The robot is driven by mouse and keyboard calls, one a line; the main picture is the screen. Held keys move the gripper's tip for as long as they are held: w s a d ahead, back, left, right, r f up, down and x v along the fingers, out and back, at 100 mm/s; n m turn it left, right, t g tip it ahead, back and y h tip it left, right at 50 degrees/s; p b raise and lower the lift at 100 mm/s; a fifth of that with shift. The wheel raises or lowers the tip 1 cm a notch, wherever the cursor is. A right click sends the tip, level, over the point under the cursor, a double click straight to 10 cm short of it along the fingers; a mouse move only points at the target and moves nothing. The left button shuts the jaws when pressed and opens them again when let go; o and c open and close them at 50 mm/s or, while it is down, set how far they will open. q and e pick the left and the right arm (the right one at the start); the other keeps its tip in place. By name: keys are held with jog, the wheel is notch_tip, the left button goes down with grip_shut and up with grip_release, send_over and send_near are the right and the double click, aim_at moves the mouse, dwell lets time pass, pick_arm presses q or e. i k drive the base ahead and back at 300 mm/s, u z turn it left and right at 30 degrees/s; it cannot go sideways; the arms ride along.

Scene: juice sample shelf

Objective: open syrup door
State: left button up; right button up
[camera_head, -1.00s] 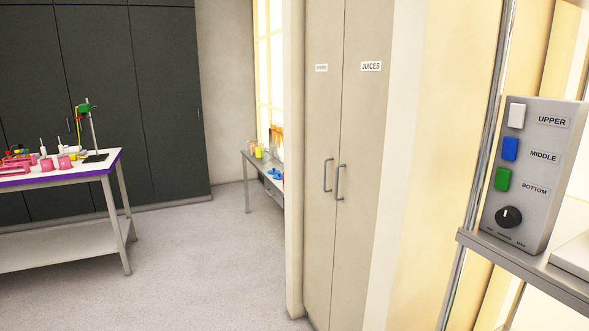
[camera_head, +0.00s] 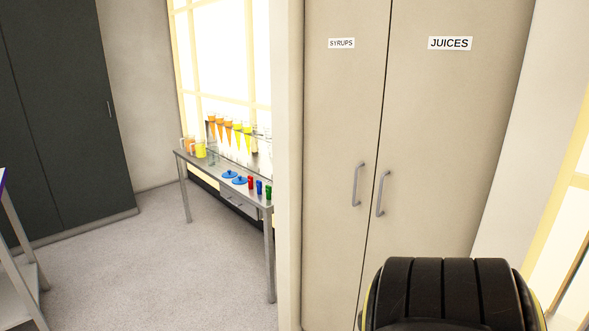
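The syrup door (camera_head: 332,120) is the left leaf of a tall beige cabinet and carries a "SYRUPS" label (camera_head: 341,43). Its grey bar handle (camera_head: 357,185) stands upright near the seam between the leaves. The door is shut. The right leaf, labelled "JUICES" (camera_head: 450,43), is also shut, and its handle (camera_head: 381,193) sits just right of the seam. A black, ribbed part of my own body shows at the bottom right and hides the lower part of the juices door. Neither gripper is in view.
A steel table (camera_head: 225,170) left of the cabinet, by a bright window, bears orange and yellow conical vessels, jugs and small coloured items. A wall edge (camera_head: 289,150) separates it from the cabinet. Open floor (camera_head: 140,260) lies at left. Part of another table (camera_head: 20,260) shows at the far left.

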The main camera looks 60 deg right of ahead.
aim_at(347, 42)
jog(key=z, duration=0.55)
jog(key=i, duration=1.45)
jog(key=z, duration=1.25)
